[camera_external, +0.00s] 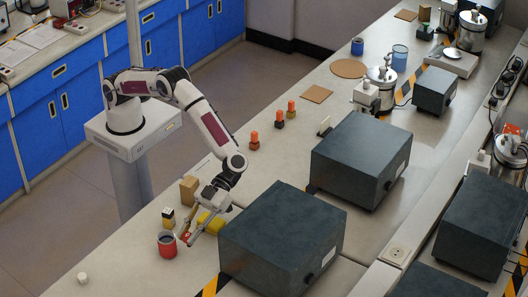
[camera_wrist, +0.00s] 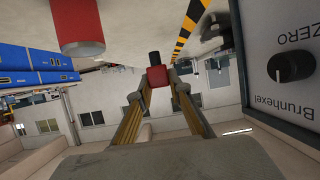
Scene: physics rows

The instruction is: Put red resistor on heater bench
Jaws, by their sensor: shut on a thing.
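My gripper (camera_external: 187,237) is low over the near part of the bench, right beside a red mug (camera_external: 168,246). It is shut on the red resistor (camera_wrist: 157,76), a small red block with a dark end, between its fingertips in the wrist view. In the external view the resistor (camera_external: 186,236) is tiny and partly hidden by the fingers. I cannot tell whether it touches the surface. No thing is clearly marked as the heater bench. A large dark grey box (camera_external: 282,235) stands to the right of my gripper; a grey instrument with a ZERO knob (camera_wrist: 291,67) shows in the wrist view.
A yellow block (camera_external: 211,223), a yellow-black piece (camera_external: 168,217) and a tan block (camera_external: 189,189) stand close to my gripper. Several orange-topped pieces (camera_external: 254,140) stand farther back. Another dark box (camera_external: 360,160) is behind the first. Bench surface is free at the lower left (camera_external: 115,258).

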